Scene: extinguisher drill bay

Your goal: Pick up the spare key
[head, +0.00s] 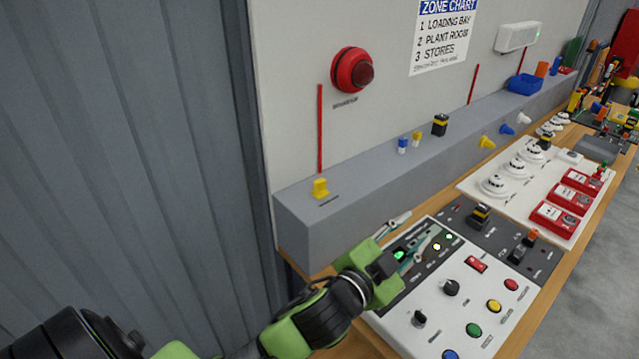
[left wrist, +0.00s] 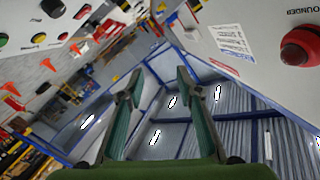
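No thing in view can be made out for sure as the spare key. Small coloured pieces that I cannot identify surely stand on the grey ledge: a yellow piece (head: 320,188) at its near end, a small blue piece (head: 402,146) and a small yellow piece (head: 416,139) farther along. My left gripper (head: 422,222) is over the near left part of the control panel, in front of the ledge. In the left wrist view, its fingers (left wrist: 160,72) are spread, with nothing between them. My right gripper is in neither view.
The control panel (head: 396,326) has knobs, coloured buttons and lit lamps. The grey ledge (head: 350,205) runs behind it along the wall. White detectors and red call boxes (head: 553,218) sit farther right. A red sounder (head: 352,70) is on the wall.

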